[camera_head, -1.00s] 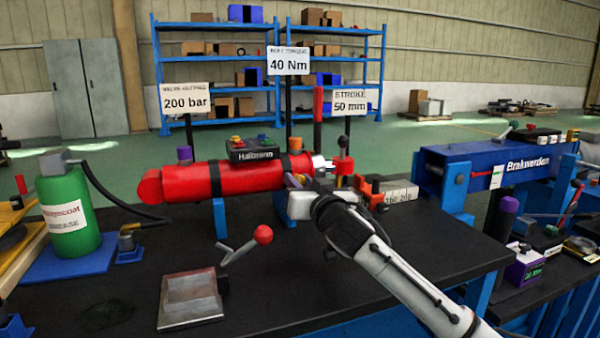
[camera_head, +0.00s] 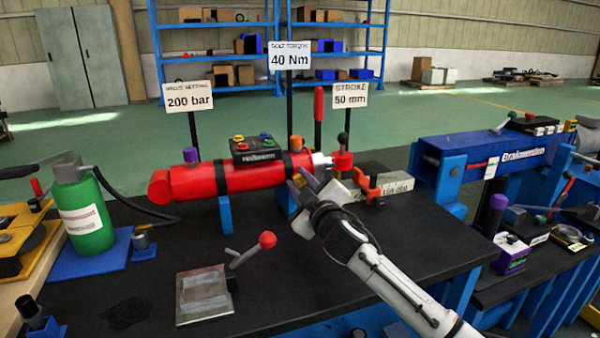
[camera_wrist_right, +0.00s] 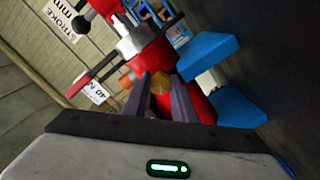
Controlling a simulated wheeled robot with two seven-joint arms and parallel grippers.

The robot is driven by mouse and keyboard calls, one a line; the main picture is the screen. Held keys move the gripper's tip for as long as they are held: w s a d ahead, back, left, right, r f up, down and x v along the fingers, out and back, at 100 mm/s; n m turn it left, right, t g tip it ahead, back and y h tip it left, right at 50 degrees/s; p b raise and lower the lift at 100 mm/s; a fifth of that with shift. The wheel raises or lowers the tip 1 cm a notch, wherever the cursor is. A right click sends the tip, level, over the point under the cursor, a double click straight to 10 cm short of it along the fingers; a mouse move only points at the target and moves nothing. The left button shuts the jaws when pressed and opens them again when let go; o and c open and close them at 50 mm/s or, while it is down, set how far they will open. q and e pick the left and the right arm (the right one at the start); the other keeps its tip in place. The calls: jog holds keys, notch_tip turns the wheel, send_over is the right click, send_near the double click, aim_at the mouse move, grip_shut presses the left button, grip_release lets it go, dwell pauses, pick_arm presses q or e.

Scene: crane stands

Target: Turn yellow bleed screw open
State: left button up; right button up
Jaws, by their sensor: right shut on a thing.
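The red cylinder (camera_head: 235,178), marked Hallmann, lies on blue supports on the black bench. My right gripper (camera_head: 303,184) is at its right end, on the near side, with the arm reaching up from the lower right. In the right wrist view, the fingers (camera_wrist_right: 161,95) stand on either side of a small orange-yellow piece, which I take as the yellow bleed screw (camera_wrist_right: 160,84), against the red cylinder body. The gripper is shut on it. In the head view the gripper hides the screw. How far the screw is turned cannot be told. My left gripper is not in view.
Signs on posts (camera_head: 290,56) stand behind the cylinder. A lever with a red ball (camera_head: 267,240) and a metal plate block (camera_head: 203,294) are on the bench in front. A green bottle (camera_head: 83,215) stands left.

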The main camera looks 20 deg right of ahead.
jog(key=n+p, duration=0.1)
jog(key=n, duration=0.1)
jog(key=shift+r+n+p, duration=0.2)
jog(key=shift+n+p, duration=0.15)
jog(key=shift+n, duration=0.05)
jog(key=n+p, duration=0.1)
jog(key=n, duration=0.2)
jog(key=shift+f+p, duration=0.1)
jog(key=shift+p, duration=0.2)
jog(key=shift+f+n+p, duration=0.1)
jog(key=shift+n+p, duration=0.35)
jog(key=shift+n, duration=0.95)
jog(key=o, duration=1)
jog(key=shift+o, duration=0.2)
jog(key=shift+f, duration=0.15)
